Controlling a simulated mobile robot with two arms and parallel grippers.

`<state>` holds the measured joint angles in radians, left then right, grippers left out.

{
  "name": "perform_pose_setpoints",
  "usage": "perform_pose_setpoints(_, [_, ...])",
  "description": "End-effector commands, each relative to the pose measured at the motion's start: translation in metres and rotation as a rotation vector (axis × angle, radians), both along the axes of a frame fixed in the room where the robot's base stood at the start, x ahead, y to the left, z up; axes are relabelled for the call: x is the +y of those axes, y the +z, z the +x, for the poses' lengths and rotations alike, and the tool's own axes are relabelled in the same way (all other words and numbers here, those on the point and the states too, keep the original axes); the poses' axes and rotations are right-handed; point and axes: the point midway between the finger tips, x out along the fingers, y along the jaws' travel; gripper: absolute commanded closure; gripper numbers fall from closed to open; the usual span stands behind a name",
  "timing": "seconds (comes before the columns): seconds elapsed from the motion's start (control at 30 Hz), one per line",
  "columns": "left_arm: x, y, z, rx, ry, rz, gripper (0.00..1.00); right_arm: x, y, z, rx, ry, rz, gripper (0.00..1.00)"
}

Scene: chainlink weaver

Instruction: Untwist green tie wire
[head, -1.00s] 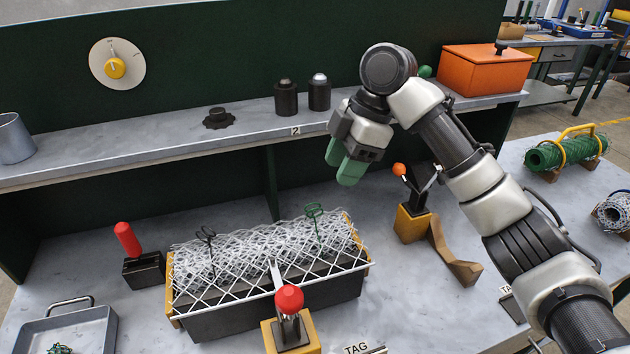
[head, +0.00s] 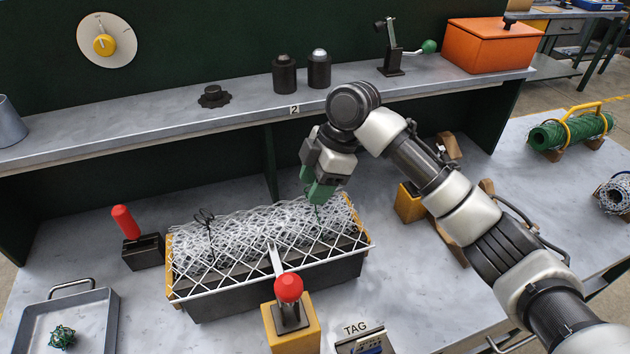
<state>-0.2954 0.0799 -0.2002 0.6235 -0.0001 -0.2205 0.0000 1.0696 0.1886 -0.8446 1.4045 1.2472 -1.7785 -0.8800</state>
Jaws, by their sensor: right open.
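The green tie wire (head: 317,214) stands up from the right part of a roll of white chain-link mesh (head: 260,238). The mesh lies in a dark trough with yellow ends. My right gripper (head: 318,192), with green fingertips, is open and sits over the top of the green wire. The fingers hide the wire's upper loop, so I cannot tell whether it is between them. A black tie wire (head: 206,221) stands at the left part of the mesh. My left gripper is not in view.
A red-knobbed lever (head: 288,290) stands in front of the trough. A red-handled block (head: 128,225) is to its left. A grey tray (head: 105,330) holds a tangle of green wire (head: 62,336). The shelf behind carries dark weights (head: 285,75) and an orange box (head: 490,45).

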Motion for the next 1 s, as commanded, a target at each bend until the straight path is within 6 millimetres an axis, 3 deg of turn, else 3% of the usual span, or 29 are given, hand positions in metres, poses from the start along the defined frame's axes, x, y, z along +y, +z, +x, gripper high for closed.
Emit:
perform_pose_setpoints(0.27, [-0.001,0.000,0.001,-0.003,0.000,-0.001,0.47,0.001,-0.002,0.000,0.001,0.000,0.000,0.52])
perform_pose_setpoints(0.6, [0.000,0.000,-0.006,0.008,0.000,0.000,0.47,0.001,-0.002,0.000,0.000,0.000,0.000,1.00])
perform_pose_setpoints(0.83, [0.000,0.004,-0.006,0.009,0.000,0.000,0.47,0.001,0.000,0.000,0.001,-0.017,0.000,1.00])
perform_pose_setpoints(1.0, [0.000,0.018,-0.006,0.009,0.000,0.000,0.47,0.000,0.002,-0.001,0.002,-0.077,0.000,1.00])
